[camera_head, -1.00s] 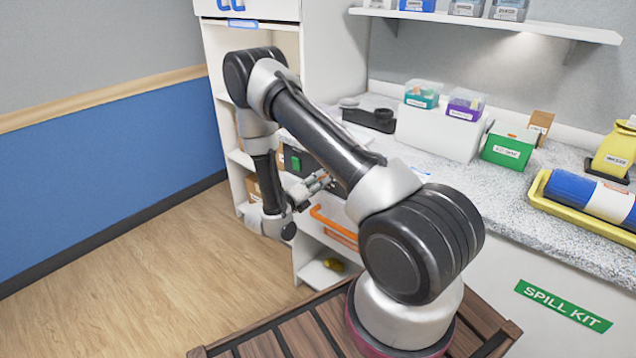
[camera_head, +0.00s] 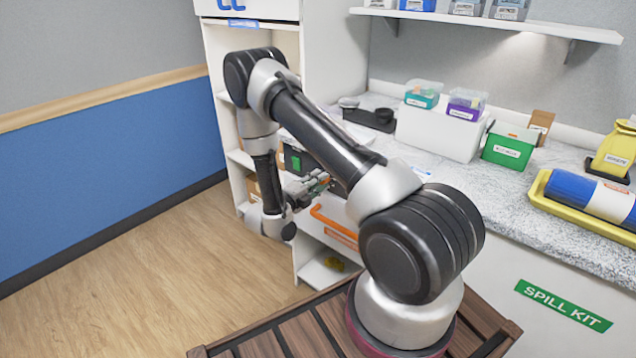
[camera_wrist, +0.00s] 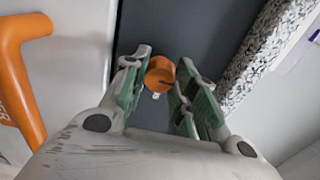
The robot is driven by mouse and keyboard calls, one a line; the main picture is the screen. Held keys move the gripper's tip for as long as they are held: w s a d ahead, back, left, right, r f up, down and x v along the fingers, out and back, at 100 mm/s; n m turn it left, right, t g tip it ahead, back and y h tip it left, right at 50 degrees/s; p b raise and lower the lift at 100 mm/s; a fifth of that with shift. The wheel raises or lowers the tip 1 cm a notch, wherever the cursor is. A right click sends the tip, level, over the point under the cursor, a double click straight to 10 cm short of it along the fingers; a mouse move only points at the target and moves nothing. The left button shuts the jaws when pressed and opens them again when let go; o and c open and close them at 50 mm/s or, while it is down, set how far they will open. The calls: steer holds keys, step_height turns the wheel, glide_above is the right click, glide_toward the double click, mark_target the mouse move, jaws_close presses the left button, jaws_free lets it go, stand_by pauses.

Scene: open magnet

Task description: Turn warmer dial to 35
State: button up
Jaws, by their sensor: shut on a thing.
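The warmer dial (camera_wrist: 158,74) is a small round orange knob with a dark line on its face, on a dark grey panel (camera_wrist: 190,32) in the wrist view. A small pale mark shows just below the knob. My gripper (camera_wrist: 163,78) has its green-padded fingers on either side of the knob and is shut on it. In the head view my gripper (camera_head: 318,184) is at the warmer's front below the counter edge, partly behind my arm. The dark warmer box (camera_head: 297,160) with a green patch shows beside my arm. The dial's numbers cannot be read.
An orange handle (camera_head: 332,222) sticks out below and right of my gripper; it also shows at the left of the wrist view (camera_wrist: 18,75). The speckled counter (camera_head: 480,195) holds a green box (camera_head: 508,147) and a yellow tray (camera_head: 570,213). The floor at left is clear.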

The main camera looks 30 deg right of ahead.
stand_by(0.4)
steer(key=o, duration=1)
steer(key=shift+o, duration=0.2)
steer(key=v, duration=1.2)
